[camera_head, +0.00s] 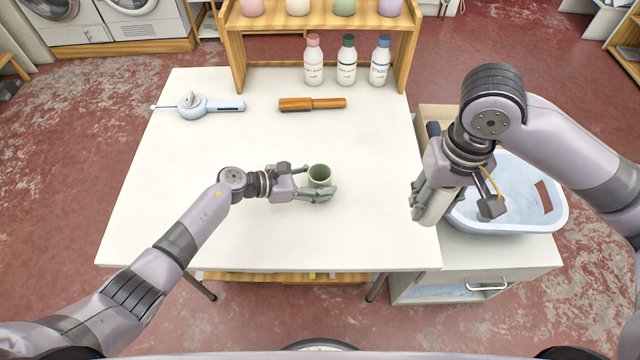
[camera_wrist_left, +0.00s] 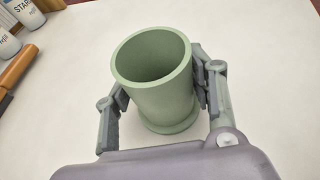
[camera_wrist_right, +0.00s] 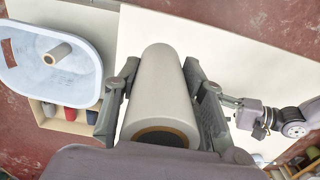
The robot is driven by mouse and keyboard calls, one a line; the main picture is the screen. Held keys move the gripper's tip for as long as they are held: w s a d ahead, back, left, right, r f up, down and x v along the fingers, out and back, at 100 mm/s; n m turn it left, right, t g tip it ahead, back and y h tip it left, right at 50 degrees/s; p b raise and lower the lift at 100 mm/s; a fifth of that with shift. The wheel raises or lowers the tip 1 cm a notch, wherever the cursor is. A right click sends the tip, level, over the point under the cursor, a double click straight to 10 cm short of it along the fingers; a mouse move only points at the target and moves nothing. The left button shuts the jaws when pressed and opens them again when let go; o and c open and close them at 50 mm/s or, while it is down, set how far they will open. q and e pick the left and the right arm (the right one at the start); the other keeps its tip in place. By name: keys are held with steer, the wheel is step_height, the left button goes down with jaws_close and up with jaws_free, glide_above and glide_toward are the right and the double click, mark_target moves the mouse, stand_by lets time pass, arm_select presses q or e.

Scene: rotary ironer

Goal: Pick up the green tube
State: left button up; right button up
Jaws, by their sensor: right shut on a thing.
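The green tube (camera_head: 319,175) stands upright on the white table, open end up; it also shows in the left wrist view (camera_wrist_left: 155,85). My left gripper (camera_head: 316,188) is low at the table with its fingers on either side of the tube. In the left wrist view (camera_wrist_left: 160,95) the fingers are close to the tube's sides but do not look clamped on it. My right gripper (camera_head: 430,198) is shut on a pale grey roll (camera_wrist_right: 160,95) with a brown core, held up near the table's right edge.
A blue tub (camera_head: 530,225) stands on a cabinet at the right, with another pale roll (camera_wrist_right: 57,54) inside. A wooden-handled tool (camera_head: 312,103) and a light blue device (camera_head: 205,104) lie farther back. Several bottles (camera_head: 346,62) stand by the wooden shelf. The table's left part is clear.

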arm_select(q)
steer(key=c, duration=0.7)
steer(key=shift+o, duration=0.2)
step_height(320, 180, up, 10)
stand_by(0.3)
step_height(320, 180, down, 7)
steer(key=shift+f, duration=0.1)
stand_by(0.4)
steer(key=shift+f, duration=1.2)
steer(key=shift+f, duration=0.15)
steer(key=o, duration=0.9)
steer(key=shift+o, duration=0.2)
